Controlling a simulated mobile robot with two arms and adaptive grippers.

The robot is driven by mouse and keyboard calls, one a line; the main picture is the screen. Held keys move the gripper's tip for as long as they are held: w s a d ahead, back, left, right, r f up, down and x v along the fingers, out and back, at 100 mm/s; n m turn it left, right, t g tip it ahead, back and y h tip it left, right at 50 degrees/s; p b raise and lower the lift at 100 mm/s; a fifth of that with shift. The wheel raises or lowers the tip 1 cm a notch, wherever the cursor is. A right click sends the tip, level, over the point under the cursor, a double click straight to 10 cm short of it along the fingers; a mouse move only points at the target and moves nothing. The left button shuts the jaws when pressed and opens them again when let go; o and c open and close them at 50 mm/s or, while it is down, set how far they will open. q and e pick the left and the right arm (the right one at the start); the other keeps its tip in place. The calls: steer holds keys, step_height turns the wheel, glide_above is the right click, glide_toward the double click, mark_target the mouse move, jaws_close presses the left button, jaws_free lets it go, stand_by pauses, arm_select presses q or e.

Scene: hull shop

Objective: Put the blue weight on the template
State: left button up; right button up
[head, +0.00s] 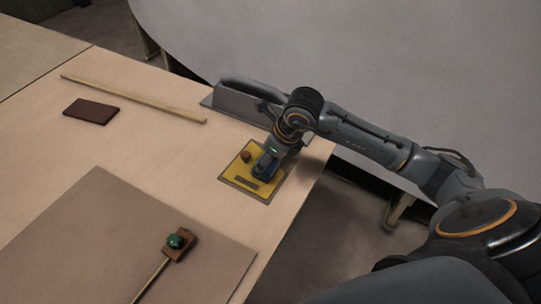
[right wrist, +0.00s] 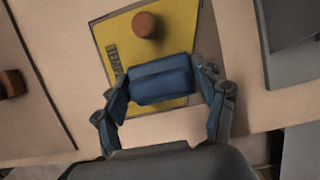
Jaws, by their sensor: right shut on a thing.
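The template (head: 233,172) is a flat yellow plate with a dark edge, lying on the bench near its right edge. It also shows in the right wrist view (right wrist: 112,28), with a round brown knob (right wrist: 145,24) standing on it. The blue weight (right wrist: 162,84) is a rounded blue block over the plate. My right gripper (right wrist: 164,95) is shut on it, with one finger at each end. In the head view the weight (head: 264,166) shows below the wrist; I cannot tell whether it touches the plate. My left gripper is not in view.
A grey metal piece (head: 235,104) lies close behind my right wrist. A wooden strip (head: 135,98) and a dark red-brown block (head: 91,111) lie farther left. A brown sheet (head: 95,235) in front carries a brown block with a green knob (head: 175,240) and a stick.

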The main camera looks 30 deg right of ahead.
steer(key=shift+s+a+r, duration=0.1)
steer(key=shift+a+r, duration=0.1)
steer(key=shift+a, duration=0.2)
steer(key=shift+f, duration=0.1)
steer(key=o, duration=1.8)
steer(key=shift+f, duration=0.15)
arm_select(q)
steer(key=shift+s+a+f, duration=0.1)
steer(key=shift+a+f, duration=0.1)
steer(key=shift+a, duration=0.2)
arm_select(e)
steer(key=shift+o, duration=0.2)
steer(key=shift+s, duration=0.1)
steer(key=shift+r, duration=0.25)
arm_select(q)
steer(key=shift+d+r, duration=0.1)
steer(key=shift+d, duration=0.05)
arm_select(e)
steer(key=v, duration=1.2)
